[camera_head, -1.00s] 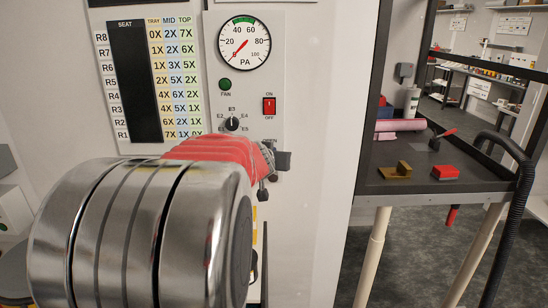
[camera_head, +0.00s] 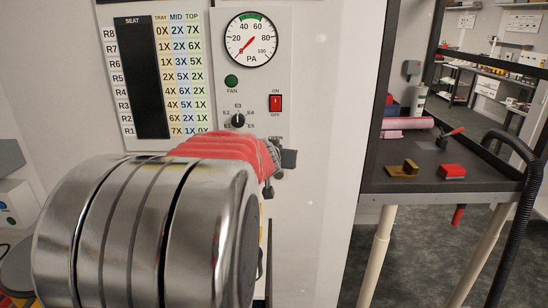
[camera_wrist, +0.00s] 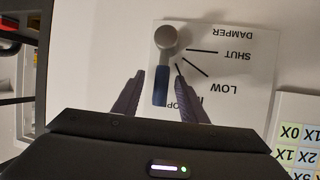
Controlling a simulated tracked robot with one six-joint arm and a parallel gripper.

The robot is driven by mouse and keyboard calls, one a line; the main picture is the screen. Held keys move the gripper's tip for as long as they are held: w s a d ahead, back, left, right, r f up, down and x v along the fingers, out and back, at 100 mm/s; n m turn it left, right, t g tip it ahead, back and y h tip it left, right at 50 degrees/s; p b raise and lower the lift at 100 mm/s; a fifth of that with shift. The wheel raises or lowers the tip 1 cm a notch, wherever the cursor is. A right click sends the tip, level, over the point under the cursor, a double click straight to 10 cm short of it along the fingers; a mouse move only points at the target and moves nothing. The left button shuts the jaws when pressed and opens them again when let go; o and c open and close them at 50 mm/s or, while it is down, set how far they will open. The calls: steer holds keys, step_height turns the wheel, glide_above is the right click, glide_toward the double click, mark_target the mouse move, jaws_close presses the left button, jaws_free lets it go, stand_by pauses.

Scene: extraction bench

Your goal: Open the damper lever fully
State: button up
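The damper lever shows in the wrist view as a round grey hub with a dark blue handle (camera_wrist: 161,86). The damper plate (camera_wrist: 235,70) appears upside down, with DAMPER, SHUT, LOW and a partly hidden OPEN label. The handle points down in the picture, well away from the SHUT and LOW lines, near the OPEN side. My gripper (camera_wrist: 160,71) is open, one finger on each side of the handle, with a visible gap at each side. In the head view my gripper (camera_head: 286,160) is small, at the panel below the switch; my arm hides the lever there.
The panel has a pressure gauge (camera_head: 251,39) with its needle low, a green fan button (camera_head: 231,81), a red on/off switch (camera_head: 275,103) and a selector knob (camera_head: 238,120). A dark bench (camera_head: 460,170) with a red block (camera_head: 452,171) and a brass piece (camera_head: 403,169) stands right.

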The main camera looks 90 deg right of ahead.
steer(key=v, duration=1.3)
stand_by(0.7)
steer(key=shift+w+a, duration=0.1)
steer(key=shift+a, duration=0.05)
